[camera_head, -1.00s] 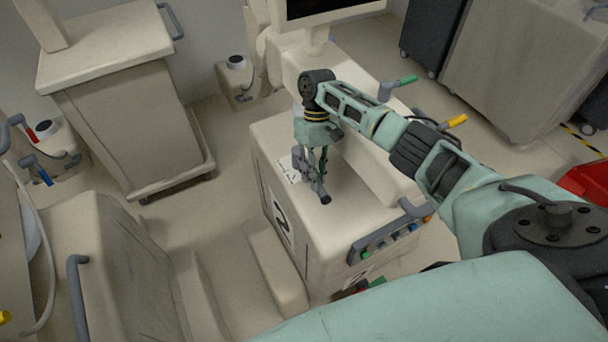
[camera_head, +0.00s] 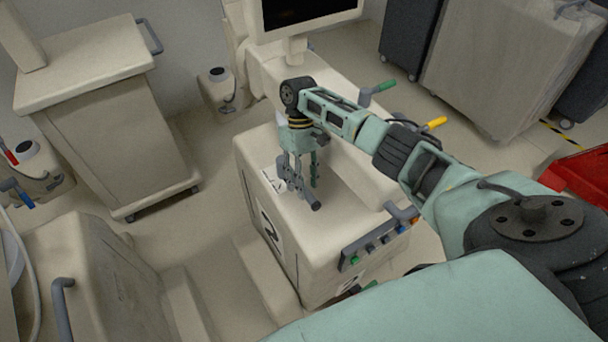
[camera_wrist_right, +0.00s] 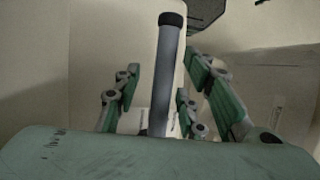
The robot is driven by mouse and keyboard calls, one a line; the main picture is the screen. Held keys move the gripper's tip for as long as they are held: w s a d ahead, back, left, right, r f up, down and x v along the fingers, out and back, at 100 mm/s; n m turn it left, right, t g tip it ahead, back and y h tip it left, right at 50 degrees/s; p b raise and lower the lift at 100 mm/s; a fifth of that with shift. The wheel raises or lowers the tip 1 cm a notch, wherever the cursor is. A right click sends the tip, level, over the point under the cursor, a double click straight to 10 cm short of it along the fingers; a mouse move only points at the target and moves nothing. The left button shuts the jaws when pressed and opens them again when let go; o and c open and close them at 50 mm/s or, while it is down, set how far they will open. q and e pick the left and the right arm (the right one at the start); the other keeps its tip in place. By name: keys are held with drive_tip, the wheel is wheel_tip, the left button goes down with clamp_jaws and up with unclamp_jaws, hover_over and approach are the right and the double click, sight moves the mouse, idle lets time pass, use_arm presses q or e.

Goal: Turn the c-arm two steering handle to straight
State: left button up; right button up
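The C-arm two unit (camera_head: 345,205) is the cream base with a "2" label, right of centre in the head view. Its grey steering handle with a black end (camera_head: 313,205) lies over the top of the base, pointing toward the front right. My right gripper (camera_head: 302,183) points down at the handle. In the right wrist view the handle (camera_wrist_right: 163,80) runs between the green finger pads (camera_wrist_right: 160,95). The fingers are open, with a clear gap on the left and a smaller one on the right. The handle's pivot is mostly hidden. My left gripper is out of view.
A push bar with coloured buttons (camera_head: 378,240) is on the base's front right edge. Green (camera_head: 380,88) and yellow (camera_head: 434,124) levers stand beyond it. A cream cart (camera_head: 105,130) stands left, covered carts (camera_head: 490,65) at the back right, and a red bin (camera_head: 580,180) at the right.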

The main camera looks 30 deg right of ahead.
drive_tip(key=shift+a, duration=0.1)
drive_tip(key=shift+w+r, duration=0.25)
drive_tip(key=shift+r, duration=0.15)
drive_tip(key=v, duration=1.1)
